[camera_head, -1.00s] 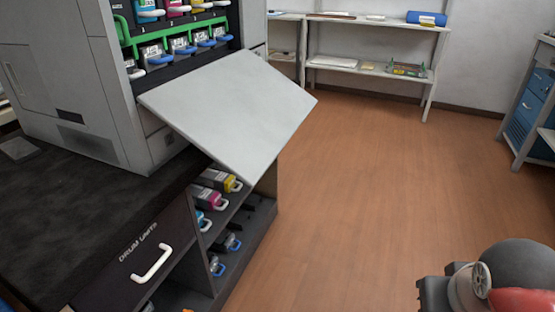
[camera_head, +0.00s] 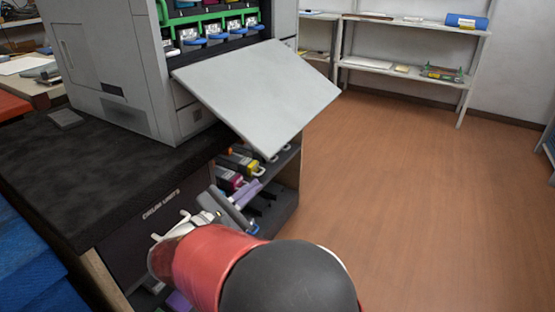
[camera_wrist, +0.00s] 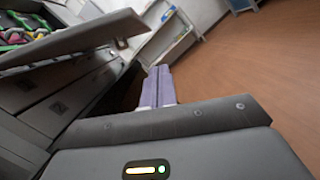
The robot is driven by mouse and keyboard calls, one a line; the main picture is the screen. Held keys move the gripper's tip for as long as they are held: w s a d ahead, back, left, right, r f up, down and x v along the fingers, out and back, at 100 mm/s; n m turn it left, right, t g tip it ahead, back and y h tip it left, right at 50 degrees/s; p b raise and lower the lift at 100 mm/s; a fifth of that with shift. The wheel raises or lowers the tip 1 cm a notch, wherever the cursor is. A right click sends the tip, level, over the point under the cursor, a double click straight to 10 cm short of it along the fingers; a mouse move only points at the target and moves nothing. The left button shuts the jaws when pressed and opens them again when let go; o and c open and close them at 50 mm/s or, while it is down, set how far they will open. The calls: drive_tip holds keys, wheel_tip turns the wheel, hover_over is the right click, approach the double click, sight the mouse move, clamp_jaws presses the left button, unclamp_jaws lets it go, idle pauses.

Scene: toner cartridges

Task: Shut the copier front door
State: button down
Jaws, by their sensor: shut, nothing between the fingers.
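The copier front door (camera_head: 262,92) is a light grey panel hinged low on the copier (camera_head: 160,75). It hangs open, sloping out and down over the cabinet's edge. In the wrist view the door (camera_wrist: 75,42) shows at the upper left. My gripper (camera_head: 246,190), with lavender fingers, is below the door's outer edge, in front of the cabinet shelves. The fingers (camera_wrist: 158,85) are together in the wrist view, with nothing between them, and are apart from the door. My red and black arm hides part of the cabinet front.
Toner cartridges sit in the copier behind a green bar (camera_head: 210,22). Below, the cabinet shelves hold more cartridges (camera_head: 232,172) close to my gripper. The drum units drawer (camera_head: 150,215) is left of my arm. White shelving (camera_head: 405,65) stands at the back; the wood floor (camera_head: 400,190) is clear at right.

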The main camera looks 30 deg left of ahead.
sight(274, 154)
drive_tip(key=shift+n+t+y, duration=0.4)
drive_tip(key=shift+n+y, duration=0.1)
drive_tip(key=shift+w+d+r+p, duration=0.15)
drive_tip(key=shift+w+d+r, duration=0.15)
drive_tip(key=shift+w+r, duration=0.8)
drive_tip(key=shift+w+d+r+p, duration=0.1)
drive_tip(key=shift+w+d+r, duration=0.4)
drive_tip(key=shift+w, duration=1)
drive_tip(key=shift+w+d+r+p, duration=0.15)
drive_tip(key=shift+w+r, duration=0.9)
drive_tip(key=shift+w, duration=0.25)
drive_tip(key=shift+r, duration=0.1)
